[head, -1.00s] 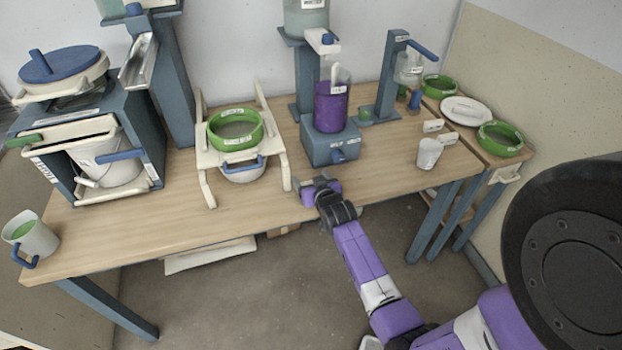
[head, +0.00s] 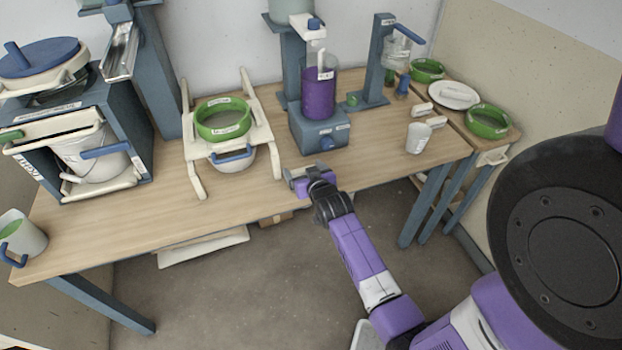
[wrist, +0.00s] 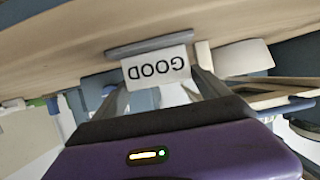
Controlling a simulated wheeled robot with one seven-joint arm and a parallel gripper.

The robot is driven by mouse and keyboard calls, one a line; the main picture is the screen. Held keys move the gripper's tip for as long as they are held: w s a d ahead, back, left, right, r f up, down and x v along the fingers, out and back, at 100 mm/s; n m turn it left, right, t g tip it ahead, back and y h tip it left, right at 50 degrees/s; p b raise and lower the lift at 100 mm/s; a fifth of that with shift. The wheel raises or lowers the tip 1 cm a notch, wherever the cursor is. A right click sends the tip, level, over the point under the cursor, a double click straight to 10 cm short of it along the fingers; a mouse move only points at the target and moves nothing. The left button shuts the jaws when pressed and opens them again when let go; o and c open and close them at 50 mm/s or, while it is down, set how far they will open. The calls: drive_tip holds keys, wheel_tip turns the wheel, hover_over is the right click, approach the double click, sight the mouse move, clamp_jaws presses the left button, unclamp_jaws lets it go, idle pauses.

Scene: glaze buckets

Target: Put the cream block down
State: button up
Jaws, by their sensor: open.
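My gripper (head: 297,176) is at the front edge of the table, in front of the blue-grey stand with the purple container. Its jaws are open. In the wrist view, a cream block (wrist: 156,68) lettered GOOD, upside down in the picture, shows between the two fingers (wrist: 160,90). I cannot tell whether either finger touches it or what lies under it. In the head view the block at my gripper is too small to make out. Two other small cream blocks, one (head: 422,109) behind the other (head: 435,122), lie on the table's right part.
The purple container (head: 318,97) on its stand (head: 318,135) is just behind my gripper. A cream rack (head: 194,172) with a green ring (head: 222,118) stands to the left. A white cup (head: 418,138) stands to the right. Bare tabletop (head: 110,225) shows at the front left.

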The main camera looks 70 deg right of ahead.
drive_tip(key=s+a+r+n+t+y, duration=0.1)
drive_tip(key=s+a+r+n, duration=0.15)
drive_tip(key=a, duration=0.65)
drive_tip(key=s+a+r+n+t+y, duration=0.15)
drive_tip(key=s+a, duration=0.25)
drive_tip(key=a, duration=0.6)
drive_tip(key=s+a+r+n+t+y, duration=0.1)
drive_tip(key=s+a+y, duration=0.15)
drive_tip(key=a, duration=0.65)
drive_tip(key=s+a+r+n+t+y, duration=0.2)
drive_tip(key=s+a+r+n+y, duration=0.3)
drive_tip(key=s+a+r, duration=0.6)
drive_tip(key=shift+s+a+r+b, duration=0.25)
drive_tip(key=shift+s+a+b, duration=0.25)
drive_tip(key=shift+a, duration=0.6)
drive_tip(key=shift+d+t, duration=0.1)
drive_tip(key=shift+t, duration=0.15)
